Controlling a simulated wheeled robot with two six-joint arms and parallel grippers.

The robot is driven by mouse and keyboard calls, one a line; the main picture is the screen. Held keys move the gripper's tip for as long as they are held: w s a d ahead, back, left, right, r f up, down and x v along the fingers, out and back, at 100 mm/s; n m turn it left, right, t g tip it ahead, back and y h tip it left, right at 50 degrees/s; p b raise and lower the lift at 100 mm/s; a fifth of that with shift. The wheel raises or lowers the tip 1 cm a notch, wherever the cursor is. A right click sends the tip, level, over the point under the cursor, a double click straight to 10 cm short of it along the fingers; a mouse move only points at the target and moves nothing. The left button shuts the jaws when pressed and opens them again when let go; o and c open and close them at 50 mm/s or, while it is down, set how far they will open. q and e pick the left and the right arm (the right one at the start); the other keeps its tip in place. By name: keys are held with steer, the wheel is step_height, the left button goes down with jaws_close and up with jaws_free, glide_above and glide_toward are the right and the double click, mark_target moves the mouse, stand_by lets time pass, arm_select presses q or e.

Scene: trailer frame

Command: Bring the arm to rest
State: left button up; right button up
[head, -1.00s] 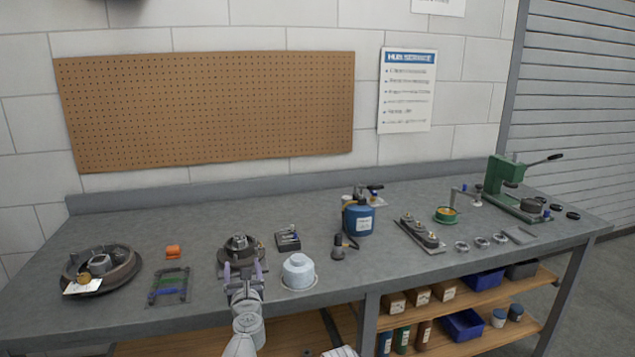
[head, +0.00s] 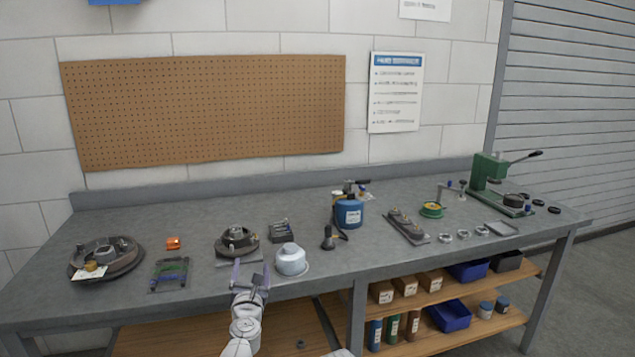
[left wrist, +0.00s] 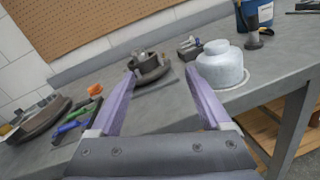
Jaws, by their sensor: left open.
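My left gripper (head: 251,275) is open and empty at the front edge of the grey workbench (head: 190,215) in the head view. In the left wrist view its two purple fingers (left wrist: 155,98) stand apart with nothing between them but the view of the bench. A round metal hub (head: 237,241) lies on the bench beyond the gripper. A pale blue-grey domed container (head: 291,260) stands just right of the fingers, apart from them; it also shows in the left wrist view (left wrist: 220,67). My right gripper is not in view.
A brake drum (head: 107,259), a small rack (head: 171,273) and an orange block (head: 173,243) lie at left. A blue canister (head: 348,212), a tray of parts (head: 408,228) and a green press (head: 490,180) stand to the right. A lower shelf (head: 480,335) holds bins and bottles.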

arm_select(q)
steer(key=s+d+f+m+g+h, duration=0.25)
steer(key=d+m+h, duration=0.45)
steer(key=m, duration=0.6)
steer(key=s+d+f+m+g, duration=0.4)
steer(key=s+f+m+g, duration=0.2)
steer(key=f+m, duration=0.5)
steer(key=s+a+f+m+g+y, duration=0.2)
steer(key=s+a+f+m+g, duration=0.25)
steer(key=s, duration=0.35)
steer(key=s+a+f+m+g+y, duration=0.3)
steer(key=s+a+f+m+g, duration=0.15)
steer(key=s+a+m, duration=0.2)
steer(key=s+d+m+y, duration=0.1)
steer(key=s+d+m, duration=0.15)
steer(key=d, duration=0.35)
steer(key=s+d+m, duration=0.1)
steer(key=s+d, duration=0.3)
steer(key=d, duration=0.1)
step_height(320, 180, up, 18)
steer(key=p, duration=1.7)
steer(key=shift+f+g, duration=0.25)
steer(key=shift+g, duration=0.1)
